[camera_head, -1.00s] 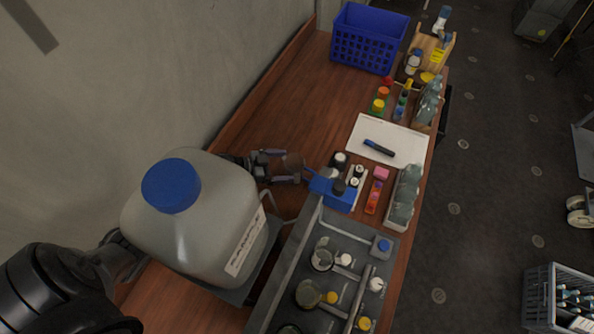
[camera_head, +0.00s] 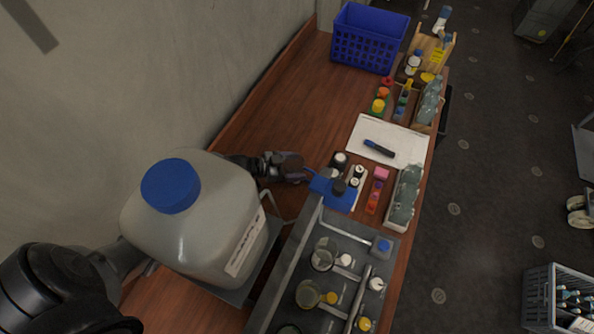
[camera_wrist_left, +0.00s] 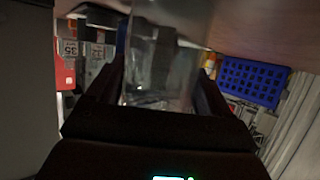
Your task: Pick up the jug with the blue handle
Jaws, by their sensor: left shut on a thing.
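The small jug with the blue handle (camera_head: 292,163) stands between the fingers of my left gripper (camera_head: 287,168) on the wooden bench. In the left wrist view the clear wall of the jug (camera_wrist_left: 162,65) fills the space between the dark fingers. Whether its base touches the bench is hidden. My right gripper is not in view.
A large blue-capped container (camera_head: 205,225) stands in front and hides part of my arm. A grey tray (camera_head: 312,228) holds beakers nearer. A blue basket (camera_head: 368,38) stands at the back; bench before it is clear.

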